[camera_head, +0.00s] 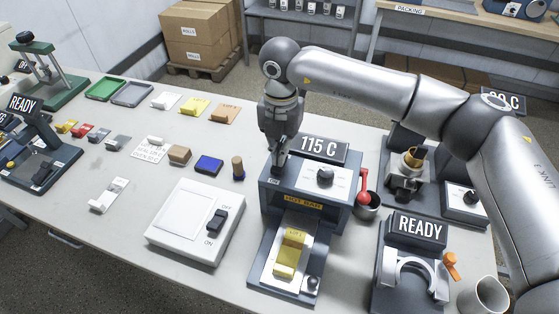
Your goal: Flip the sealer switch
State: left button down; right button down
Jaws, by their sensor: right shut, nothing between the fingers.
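The sealer (337,214) is a blue-grey machine with a "115 C" display, a "HOT BAR" label, a black knob (325,176) and a red-handled lever (365,185). A yellow piece (290,254) lies on its front plate. My right gripper (279,167) is shut and empty, pointing down at the left part of the sealer's top. Its fingertips are at or just above that surface; I cannot tell if they touch. A small switch there would be hidden by the fingers. A white box (172,236) left of the sealer carries a black rocker switch (217,220) marked OFF and ON. My left gripper is not in view.
A "READY" machine with a white curved clamp (409,266) stands right of the sealer, beside a metal cup (485,296). Stamps, pads and trays (132,94) lie to the left. The table's left front (60,205) is mostly clear.

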jog(key=shift+s+f, duration=0.1)
jog(key=shift+f, duration=0.2)
jog(key=shift+r, duration=0.75)
jog(key=shift+r+p, duration=1.15)
jog(key=shift+r, duration=1.65)
